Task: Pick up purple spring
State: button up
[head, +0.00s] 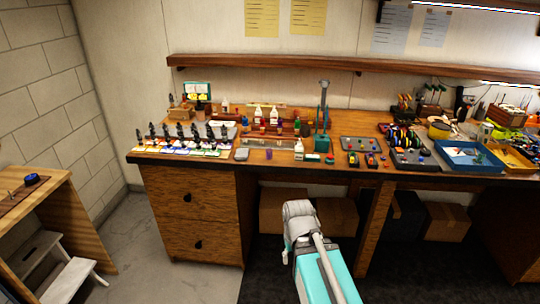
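A small purple upright piece (269,155) stands near the front edge of the wooden workbench (225,160), right of a small grey block (242,154). It may be the purple spring, but it is too small to make out coils. A row of dark shock-like parts (180,133) stands on coloured cards at the bench's left end. My grey and teal arm (318,262) rises in front of the bench, below and right of the purple piece and apart from it. I cannot make out my gripper or its fingers.
A green press-like tool (322,128) stands right of the purple piece, with small grey trays (361,144) beyond it. A blue tray (468,158) sits farther right. A shelf (350,67) runs above the bench. A wooden table (45,205) and step stool (66,275) stand at left.

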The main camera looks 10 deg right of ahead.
aim_at(268, 153)
jog(key=i, duration=1)
jog(key=z, duration=1.25)
jog(key=k, duration=0.6)
jog(key=u, duration=0.05)
